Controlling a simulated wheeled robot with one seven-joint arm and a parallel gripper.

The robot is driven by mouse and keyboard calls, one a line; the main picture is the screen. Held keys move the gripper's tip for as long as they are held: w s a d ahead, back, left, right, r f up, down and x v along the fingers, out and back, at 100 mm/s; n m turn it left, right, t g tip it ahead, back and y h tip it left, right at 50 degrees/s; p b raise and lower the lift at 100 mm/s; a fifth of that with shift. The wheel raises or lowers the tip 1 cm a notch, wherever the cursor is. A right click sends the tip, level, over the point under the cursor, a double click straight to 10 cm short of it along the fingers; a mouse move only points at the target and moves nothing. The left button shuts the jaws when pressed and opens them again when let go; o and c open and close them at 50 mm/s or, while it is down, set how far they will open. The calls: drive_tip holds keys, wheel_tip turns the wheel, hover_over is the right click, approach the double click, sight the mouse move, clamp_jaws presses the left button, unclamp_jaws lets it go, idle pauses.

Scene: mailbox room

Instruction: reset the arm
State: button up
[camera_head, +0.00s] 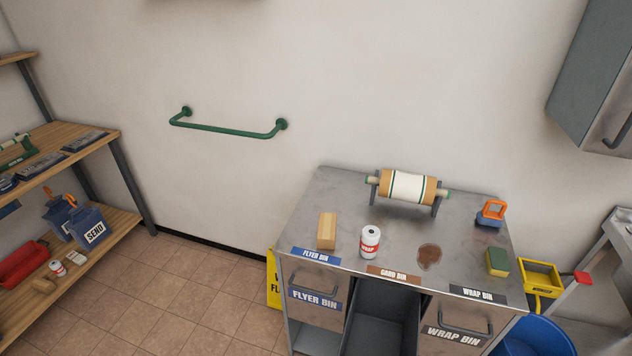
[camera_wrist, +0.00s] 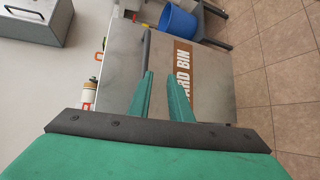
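My gripper (camera_wrist: 160,78) shows only in the wrist view. Its two green fingers stand apart with nothing held between them. Beyond the fingers is a metal front with a brown CARD BIN label (camera_wrist: 186,85) and a dark bar handle (camera_wrist: 147,45). The fingers point toward this front, with the handle just past their tips in the picture; I cannot tell the distance. In the head view, the card bin (camera_head: 382,318) is pulled out under the metal counter (camera_head: 330,200), its dark inside showing. My arm is out of the head view.
A blue bucket (camera_head: 535,338) stands at right. Shelves (camera_head: 100,145) stand at left; floor between is clear.

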drive_tip(key=s+a+f+t+y, duration=0.1)
drive_tip(key=s+a+f+y, duration=0.5)
drive_tip(key=y, duration=0.5)
drive_tip(key=d+r+m+t+y, duration=0.1)
drive_tip(key=d+r+m+t, duration=0.1)
drive_tip(key=r, duration=0.8)
drive_tip(key=d+r+m+t+y, duration=0.1)
drive_tip(key=r+m+t, duration=0.4)
drive_tip(key=r, duration=0.5)
drive_tip(key=shift+w+d+r+m, duration=0.15)
drive_tip(key=shift+w+d+m, duration=0.15)
drive_tip(key=shift+d, duration=0.1)
